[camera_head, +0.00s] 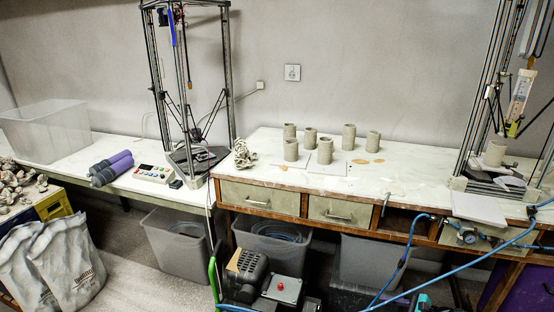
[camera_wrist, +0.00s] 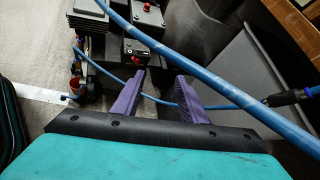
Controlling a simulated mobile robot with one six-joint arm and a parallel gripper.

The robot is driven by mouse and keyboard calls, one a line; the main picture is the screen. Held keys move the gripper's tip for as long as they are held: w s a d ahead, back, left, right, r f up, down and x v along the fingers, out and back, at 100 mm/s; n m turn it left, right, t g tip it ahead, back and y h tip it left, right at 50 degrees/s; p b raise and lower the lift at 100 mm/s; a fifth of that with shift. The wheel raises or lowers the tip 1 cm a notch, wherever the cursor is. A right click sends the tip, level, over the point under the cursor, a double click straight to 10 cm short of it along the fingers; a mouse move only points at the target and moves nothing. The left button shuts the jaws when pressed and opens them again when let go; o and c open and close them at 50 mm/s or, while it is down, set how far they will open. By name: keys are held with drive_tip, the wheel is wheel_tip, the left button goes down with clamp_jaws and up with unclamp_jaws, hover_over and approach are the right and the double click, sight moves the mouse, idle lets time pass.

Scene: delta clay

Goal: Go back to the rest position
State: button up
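My gripper (camera_wrist: 160,84) has two purple fingers that stand apart with nothing held between them. In the wrist view it points down toward the floor area with machinery. A thin blue hose (camera_wrist: 150,98) shows in the gap between the fingers; I cannot tell how far beyond them it lies. A teal part of my gripper (camera_head: 422,302) shows at the bottom edge of the head view, low in front of the workbench; its fingers are not clear there.
A workbench (camera_head: 410,180) holds several clay cylinders. Blue hoses (camera_head: 400,268) hang before it. A compressor-like machine (camera_head: 246,272) and a grey box with a red button (camera_head: 284,289) stand below. Grey bins (camera_head: 180,245) sit under the benches. Sacks (camera_head: 55,262) stand at left.

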drive_tip(key=s+a+f+n+g, duration=0.45)
drive_tip(key=s+a+f, duration=0.2)
drive_tip(key=a, duration=0.45)
drive_tip(key=s+a+f+n+g, duration=0.45)
drive_tip(key=a+f+n, duration=0.2)
drive_tip(key=a, duration=0.35)
drive_tip(key=s+a+f+n+g+h, duration=0.2)
drive_tip(key=s+n, duration=0.4)
drive_tip(key=s, duration=0.3)
drive_tip(key=s+a+f+n+g+h, duration=0.3)
drive_tip(key=s+f+n+h, duration=0.2)
drive_tip(key=s, duration=0.4)
drive_tip(key=shift+a+f+n+h, duration=0.25)
drive_tip(key=shift+n+h, duration=0.15)
drive_tip(key=shift+n, duration=0.5)
